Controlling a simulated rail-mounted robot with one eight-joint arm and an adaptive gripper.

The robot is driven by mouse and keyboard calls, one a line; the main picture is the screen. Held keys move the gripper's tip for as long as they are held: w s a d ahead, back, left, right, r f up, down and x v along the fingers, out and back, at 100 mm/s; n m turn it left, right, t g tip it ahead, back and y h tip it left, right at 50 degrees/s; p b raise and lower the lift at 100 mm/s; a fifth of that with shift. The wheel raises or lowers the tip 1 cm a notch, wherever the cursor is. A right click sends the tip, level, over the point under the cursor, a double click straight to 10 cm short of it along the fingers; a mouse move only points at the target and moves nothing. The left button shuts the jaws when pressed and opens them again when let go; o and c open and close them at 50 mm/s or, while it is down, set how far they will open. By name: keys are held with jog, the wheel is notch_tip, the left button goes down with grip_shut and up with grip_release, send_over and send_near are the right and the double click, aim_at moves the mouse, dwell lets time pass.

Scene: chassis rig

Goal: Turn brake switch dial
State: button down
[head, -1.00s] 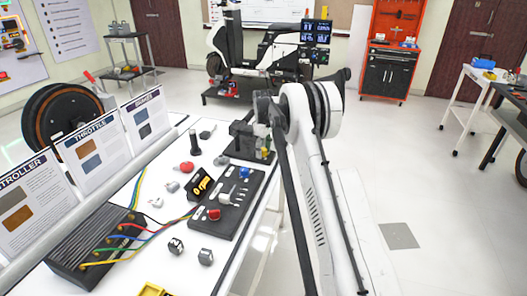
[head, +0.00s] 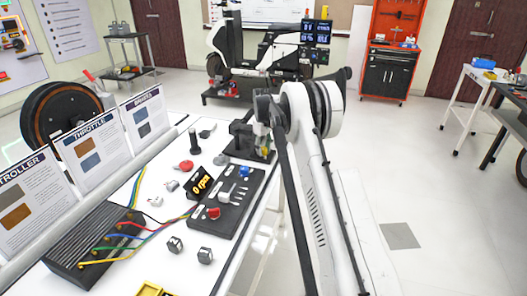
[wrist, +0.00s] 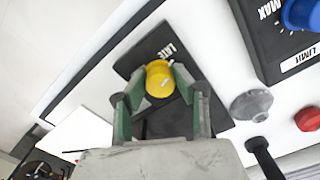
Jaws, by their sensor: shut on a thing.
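The dial is a yellow round knob (wrist: 158,82) with a small pale mark on its face, on a dark plate (wrist: 130,62) with a partly hidden white label. In the wrist view my gripper (wrist: 160,88) has a finger on either side of the knob and is shut on it. The head view shows my gripper (head: 262,138) low over the dark unit (head: 240,147) at the bench's far right edge. A bit of yellow shows below the fingers there. The far side of the plate and part of its label are hidden.
A red part (head: 186,165) and a grey part (head: 172,186) lie left. Upright signs (head: 93,147) line the left side.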

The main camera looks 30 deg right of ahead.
aim_at(263, 149)
jog(key=c, duration=1.4)
grip_release()
jog(key=shift+r, duration=0.1)
notch_tip(263, 149, up, 12)
jog(key=shift+f, duration=0.1)
